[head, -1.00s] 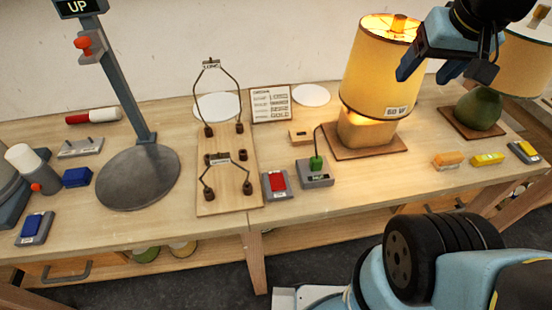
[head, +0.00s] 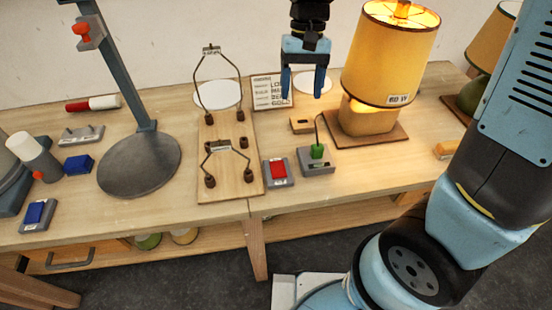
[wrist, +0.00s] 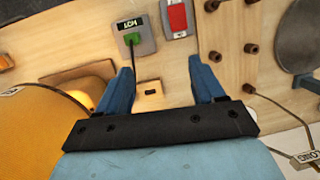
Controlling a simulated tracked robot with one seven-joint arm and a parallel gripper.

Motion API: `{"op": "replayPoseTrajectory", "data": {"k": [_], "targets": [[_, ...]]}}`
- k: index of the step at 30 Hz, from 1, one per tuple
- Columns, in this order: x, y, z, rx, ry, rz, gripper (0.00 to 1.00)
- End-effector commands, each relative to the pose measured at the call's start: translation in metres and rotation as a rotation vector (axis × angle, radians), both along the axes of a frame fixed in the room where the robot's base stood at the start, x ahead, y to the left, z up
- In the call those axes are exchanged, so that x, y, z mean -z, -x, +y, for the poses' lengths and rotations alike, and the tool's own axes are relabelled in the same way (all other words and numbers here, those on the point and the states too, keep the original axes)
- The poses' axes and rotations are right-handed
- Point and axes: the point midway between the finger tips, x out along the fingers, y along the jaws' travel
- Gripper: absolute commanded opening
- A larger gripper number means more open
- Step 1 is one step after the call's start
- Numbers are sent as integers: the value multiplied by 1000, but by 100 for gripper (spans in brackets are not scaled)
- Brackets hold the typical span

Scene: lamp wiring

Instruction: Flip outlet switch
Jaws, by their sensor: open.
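A grey outlet box (head: 318,168) with a green plug (head: 317,151) and a dark cord stands on the bench, left of the lit lamp (head: 388,60). Beside it is a grey box with a red rocker (head: 278,170). I cannot tell which part is the outlet switch. My gripper (head: 303,84) is open and empty, pointing down above the back of the bench, behind both boxes in the picture. In the wrist view, the outlet box (wrist: 146,42) and red rocker (wrist: 177,17) lie beyond the fingertips (wrist: 160,68), touching neither.
A small wooden block with a dark slot (head: 302,126) sits below my gripper. A wooden board with wire loops (head: 240,185) stands to the left, with a sign (head: 270,92) behind. The lamp shade is close on the right. A round-based stand (head: 140,165) is farther left.

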Motion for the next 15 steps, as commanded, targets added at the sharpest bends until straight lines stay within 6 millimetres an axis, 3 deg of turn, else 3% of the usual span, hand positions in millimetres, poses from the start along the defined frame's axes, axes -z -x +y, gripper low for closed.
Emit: {"op": "replayPoseTrajectory", "data": {"k": [3, 7, 15], "targets": [[25, 3, 27, -26, 44, 63, 68], [44, 7, 48, -42, 79, 106, 68], [63, 13, 62, -53, 110, 140, 68]]}}
